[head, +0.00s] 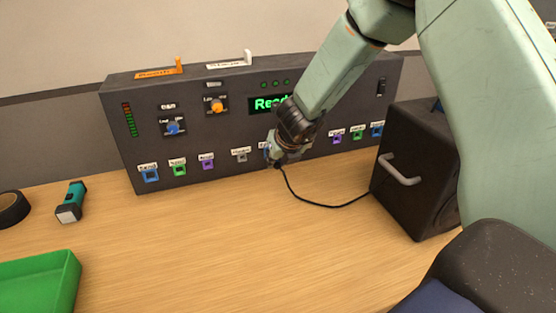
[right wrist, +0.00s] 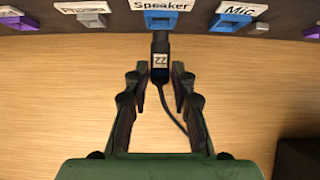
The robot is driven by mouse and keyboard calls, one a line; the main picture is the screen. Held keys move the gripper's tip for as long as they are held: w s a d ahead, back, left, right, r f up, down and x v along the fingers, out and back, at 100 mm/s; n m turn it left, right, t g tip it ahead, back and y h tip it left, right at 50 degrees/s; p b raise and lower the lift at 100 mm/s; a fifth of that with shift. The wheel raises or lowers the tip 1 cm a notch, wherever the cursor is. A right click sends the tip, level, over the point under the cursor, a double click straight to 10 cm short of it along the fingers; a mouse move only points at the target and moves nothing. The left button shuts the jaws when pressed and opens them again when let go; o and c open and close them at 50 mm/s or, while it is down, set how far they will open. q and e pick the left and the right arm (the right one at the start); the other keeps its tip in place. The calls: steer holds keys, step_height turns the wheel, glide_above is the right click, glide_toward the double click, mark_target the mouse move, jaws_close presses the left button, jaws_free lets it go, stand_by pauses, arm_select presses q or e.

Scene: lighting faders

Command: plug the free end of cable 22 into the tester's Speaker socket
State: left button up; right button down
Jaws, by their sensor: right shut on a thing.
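The dark tester (head: 225,125) stands along the back of the table. Its blue Speaker socket (right wrist: 160,20) sits under a "Speaker" label in the right wrist view. My right gripper (head: 276,158) is at the tester's front, hiding that socket in the head view. In the right wrist view, it is shut on the black plug (right wrist: 160,60) marked 22, whose tip points at the socket and meets its lower edge. I cannot tell whether the tip is inside. The cable (head: 318,203) runs from the plug to the black box at right. My left gripper is out of view.
The black box with a grey handle (head: 400,170) stands at right. A blue Mic socket (right wrist: 232,20) is beside the Speaker socket. A teal flashlight (head: 72,202), black tape roll (head: 12,208) and green tray (head: 68,285) lie at left. The table's middle is clear.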

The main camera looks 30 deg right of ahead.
steer(key=shift+w+d+p, duration=0.2)
steer(key=shift+w+p, duration=0.55)
steer(key=shift+w, duration=0.2)
stand_by(1.5)
steer(key=shift+w+r, duration=0.15)
stand_by(0.6)
steer(key=c, duration=1.5)
jaws_free()
steer(key=shift+d, duration=0.1)
steer(key=o, duration=0.4)
steer(key=shift+w+f, duration=0.15)
steer(key=shift+f, duration=0.05)
steer(key=shift+o, duration=0.3)
steer(key=shift+r, duration=0.1)
steer(key=shift+s, duration=0.2)
